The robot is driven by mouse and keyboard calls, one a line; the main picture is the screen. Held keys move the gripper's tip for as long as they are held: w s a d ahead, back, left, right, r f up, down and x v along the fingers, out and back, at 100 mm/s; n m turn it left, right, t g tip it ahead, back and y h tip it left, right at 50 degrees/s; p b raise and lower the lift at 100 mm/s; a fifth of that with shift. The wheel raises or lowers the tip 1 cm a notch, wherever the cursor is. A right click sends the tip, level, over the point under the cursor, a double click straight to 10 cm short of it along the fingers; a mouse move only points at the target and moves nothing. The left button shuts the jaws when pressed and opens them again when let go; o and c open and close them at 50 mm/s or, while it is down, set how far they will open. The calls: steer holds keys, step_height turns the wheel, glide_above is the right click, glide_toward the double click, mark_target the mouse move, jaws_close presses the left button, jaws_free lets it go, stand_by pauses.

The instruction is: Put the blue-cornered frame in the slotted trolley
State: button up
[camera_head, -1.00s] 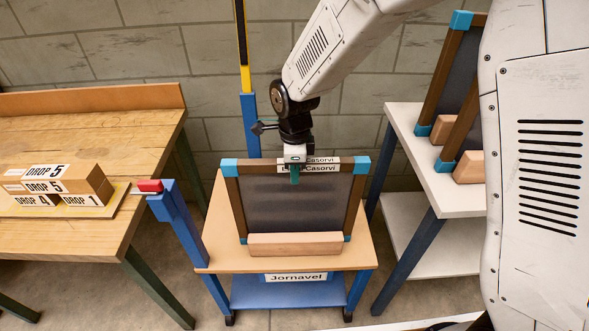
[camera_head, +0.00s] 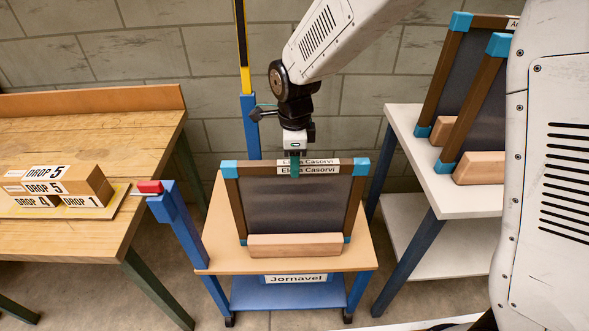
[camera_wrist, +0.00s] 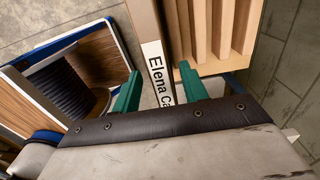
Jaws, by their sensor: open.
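The blue-cornered frame (camera_head: 297,205) has brown bars, a dark panel and an "Elena Casorvi" label. In the head view it stands upright on the trolley (camera_head: 220,255), behind a wooden bar (camera_head: 295,245). The trolley has a tan top, blue legs and a "Jornavel" sign. My gripper (camera_head: 295,163) is at the middle of the frame's top bar. In the wrist view the open green fingers (camera_wrist: 160,90) are on either side of the labelled top bar (camera_wrist: 150,50), with gaps visible. A slotted wooden rack (camera_wrist: 215,35) lies beside the bar.
Two similar blue-cornered frames (camera_head: 488,95) stand on a white shelf unit (camera_head: 430,190) at the right. A wooden bench (camera_head: 70,240) with several "DROP" blocks (camera_head: 60,185) is at the left.

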step_height(320, 180, up, 8)
steer(key=shift+r, duration=0.1)
steer(key=shift+d+r, duration=0.1)
steer(key=shift+d, duration=0.05)
steer(key=s+d+r+n, duration=0.8)
steer(key=s+d, duration=0.2)
steer(key=d, duration=0.3)
steer(key=s+d+n, duration=0.5)
steer(key=s, duration=0.3)
steer(key=s+d+n+t, duration=0.1)
steer(key=s+d+n, duration=0.3)
steer(key=s, duration=0.5)
steer(key=shift+d+r+n, duration=0.25)
steer(key=shift+d+n, duration=0.1)
steer(key=shift+n, duration=0.35)
steer(key=shift+s, duration=0.1)
steer(key=shift+c, duration=0.2)
